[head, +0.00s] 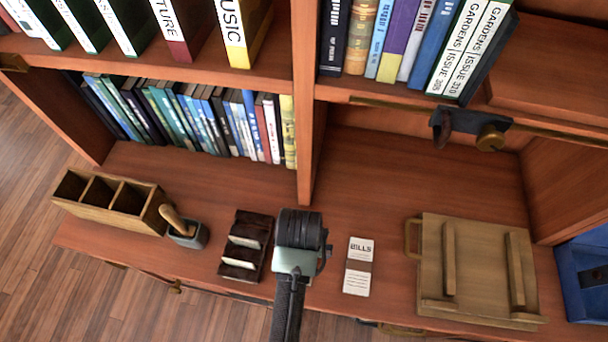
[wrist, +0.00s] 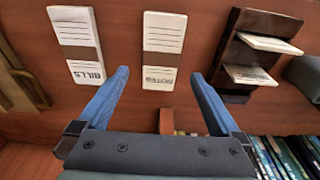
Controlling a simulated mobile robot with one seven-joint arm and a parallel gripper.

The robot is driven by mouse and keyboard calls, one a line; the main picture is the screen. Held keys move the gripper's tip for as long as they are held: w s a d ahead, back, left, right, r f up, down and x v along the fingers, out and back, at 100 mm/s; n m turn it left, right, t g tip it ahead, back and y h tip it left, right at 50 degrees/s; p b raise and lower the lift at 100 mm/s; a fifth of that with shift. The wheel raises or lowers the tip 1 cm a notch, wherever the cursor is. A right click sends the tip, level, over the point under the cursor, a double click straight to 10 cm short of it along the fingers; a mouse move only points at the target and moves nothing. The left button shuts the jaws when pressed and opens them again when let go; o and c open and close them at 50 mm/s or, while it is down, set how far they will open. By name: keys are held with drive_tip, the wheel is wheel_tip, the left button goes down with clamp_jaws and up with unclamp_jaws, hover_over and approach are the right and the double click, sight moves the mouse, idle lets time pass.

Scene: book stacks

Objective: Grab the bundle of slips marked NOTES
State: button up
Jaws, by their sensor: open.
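In the wrist view a white bundle of slips with a brown band (wrist: 163,47) lies on the wooden shelf. Its small upside-down label seems to read NOTES, though it is blurred. My gripper (wrist: 158,74) is open and empty, with its blue fingers on either side of the label end in the picture; I see no contact. In the head view my arm hides this bundle and the fingers. A similar bundle marked BILLS (wrist: 82,46) lies to its left in the wrist view; it also shows right of my arm in the head view (head: 358,265).
A dark stepped rack (head: 230,262) holding slips stands left of my arm. Further left are a grey holder (head: 190,238) and a wooden compartment box (head: 92,203). A wooden board with handles (head: 478,268) lies at right. Books line the shelves behind.

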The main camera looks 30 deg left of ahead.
drive_tip(key=shift+w+a+f, duration=0.1)
drive_tip(key=shift+f, duration=1.3)
drive_tip(key=shift+w+f, duration=0.1)
drive_tip(key=shift+f, duration=1.25)
drive_tip(key=c, duration=1.4)
